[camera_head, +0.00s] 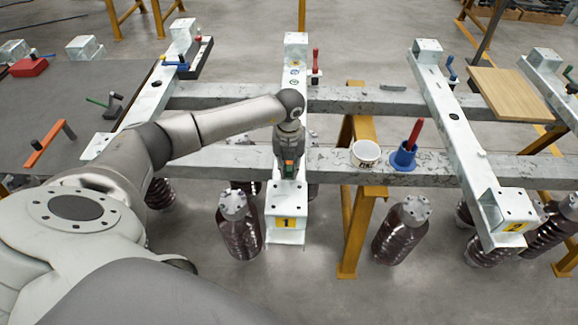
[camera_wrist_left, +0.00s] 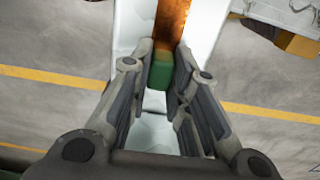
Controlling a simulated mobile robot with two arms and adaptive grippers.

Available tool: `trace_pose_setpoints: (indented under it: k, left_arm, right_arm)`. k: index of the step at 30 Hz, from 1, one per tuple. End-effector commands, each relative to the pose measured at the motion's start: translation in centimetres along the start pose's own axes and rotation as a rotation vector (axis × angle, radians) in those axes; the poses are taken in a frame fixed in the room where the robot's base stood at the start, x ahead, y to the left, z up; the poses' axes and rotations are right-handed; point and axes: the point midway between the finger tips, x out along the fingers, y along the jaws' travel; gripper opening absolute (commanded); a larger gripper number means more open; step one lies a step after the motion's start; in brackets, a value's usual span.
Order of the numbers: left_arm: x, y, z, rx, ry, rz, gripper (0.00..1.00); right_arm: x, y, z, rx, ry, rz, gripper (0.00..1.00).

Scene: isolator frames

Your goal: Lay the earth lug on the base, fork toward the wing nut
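My left gripper (camera_head: 289,165) is over the front part of the galvanised base marked 1 (camera_head: 287,197), which runs away from me under the arm. In the left wrist view its fingers (camera_wrist_left: 162,72) are closed against both sides of a small green block (camera_wrist_left: 160,71). An orange-brown strip (camera_wrist_left: 172,22) extends from that block, between pale metal sides. The green and orange piece, which looks like the earth lug, shows small at the fingertips in the head view (camera_head: 289,167). Its fork end cannot be made out. I cannot pick out the wing nut; my wrist and forearm cover the middle of the base.
A white tub (camera_head: 365,153) and a blue cup with a red handle (camera_head: 404,155) stand on the near rail to the right. A red-handled part (camera_head: 315,66) stands behind. Base 2 (camera_head: 495,212) is at right. Dark insulators (camera_head: 401,230) hang below. A grey table (camera_head: 60,95) is at left.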

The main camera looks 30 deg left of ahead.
Motion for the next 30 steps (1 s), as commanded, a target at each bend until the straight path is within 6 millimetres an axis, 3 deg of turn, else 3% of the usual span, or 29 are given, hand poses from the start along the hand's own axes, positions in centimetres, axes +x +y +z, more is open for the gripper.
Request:
trace_pose_setpoints:
  k: [1,5,17,30]
  left_arm:
    - [0.0,0.0,0.0,0.0,0.0,0.0,0.25]
    - [0.0,0.0,0.0,0.0,0.0,0.0,0.42]
    - [-0.7,0.0,0.1,0.0,-0.002,-0.001,0.43]
    - [-9.1,-0.1,0.1,0.001,-0.004,-0.003,0.43]
  right_arm:
    - [0.0,0.0,0.0,0.0,0.0,0.0,0.37]
    - [0.0,0.0,0.0,0.0,0.0,0.0,0.37]
    - [0.0,0.2,0.1,-0.001,-0.002,0.003,0.37]
    - [0.0,0.1,0.0,0.0,0.0,0.001,0.37]
